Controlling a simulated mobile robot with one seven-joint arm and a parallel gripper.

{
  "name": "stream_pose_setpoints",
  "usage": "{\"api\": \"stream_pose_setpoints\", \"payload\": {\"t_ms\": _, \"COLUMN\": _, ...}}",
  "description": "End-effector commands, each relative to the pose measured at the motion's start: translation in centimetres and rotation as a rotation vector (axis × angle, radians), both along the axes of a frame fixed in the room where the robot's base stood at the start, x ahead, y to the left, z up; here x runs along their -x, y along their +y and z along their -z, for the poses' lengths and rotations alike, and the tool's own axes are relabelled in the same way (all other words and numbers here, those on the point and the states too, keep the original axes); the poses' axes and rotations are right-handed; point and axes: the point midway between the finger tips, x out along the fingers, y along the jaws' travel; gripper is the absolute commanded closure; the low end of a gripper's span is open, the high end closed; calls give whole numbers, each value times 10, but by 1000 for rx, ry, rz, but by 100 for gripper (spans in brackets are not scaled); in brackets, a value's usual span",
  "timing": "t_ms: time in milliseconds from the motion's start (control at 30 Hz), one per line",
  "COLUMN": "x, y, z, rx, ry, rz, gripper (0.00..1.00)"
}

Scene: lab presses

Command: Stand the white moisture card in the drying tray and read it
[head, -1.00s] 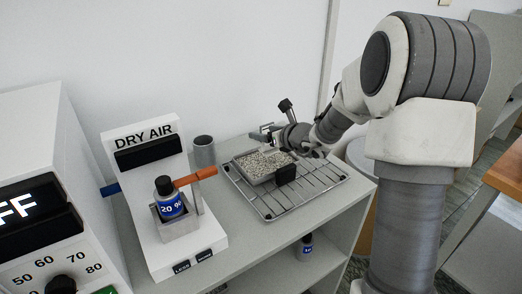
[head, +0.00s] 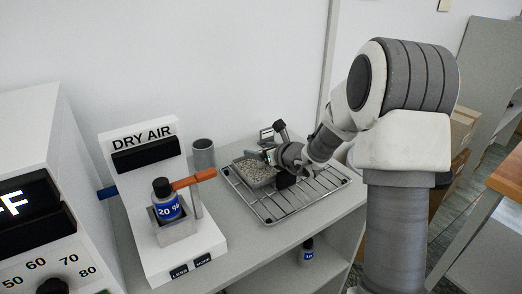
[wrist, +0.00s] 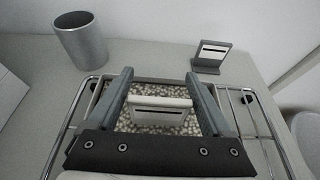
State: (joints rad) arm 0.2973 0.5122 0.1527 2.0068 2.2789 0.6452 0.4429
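The white moisture card (wrist: 160,108) has a dark line across its face. In the wrist view it stands upright over pale granules in the drying tray (head: 262,184). My gripper (wrist: 158,76) is open, with one finger on each side of the card and a narrow gap visible at the sides. In the head view my gripper (head: 268,156) is low over the tray, and the card is hidden there by the wrist. The card's lower edge is hard to make out against the granules.
The tray sits on a wire rack (head: 325,187). A grey cup (head: 203,153) stands at back left. A grey stand with a white, dark-lined face (wrist: 211,57) is behind the tray. The DRY AIR unit (head: 150,158) holds a blue-labelled bottle (head: 165,199) at left.

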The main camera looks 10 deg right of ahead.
Motion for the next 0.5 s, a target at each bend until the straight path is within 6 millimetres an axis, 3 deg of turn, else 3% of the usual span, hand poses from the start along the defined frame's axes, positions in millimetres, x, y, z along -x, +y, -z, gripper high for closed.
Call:
{"api": "stream_pose_setpoints", "payload": {"t_ms": 67, "x": 0, "y": 0, "z": 0, "rx": 0, "ry": 1, "rz": 0, "gripper": 0}}
{"api": "stream_pose_setpoints", "payload": {"t_ms": 433, "x": 0, "y": 0, "z": -7, "rx": 0, "ry": 1, "rz": 0, "gripper": 0}}
{"api": "stream_pose_setpoints", "payload": {"t_ms": 500, "x": 10, "y": -5, "z": -9, "rx": 1, "ry": 2, "rz": 2, "gripper": 0}}
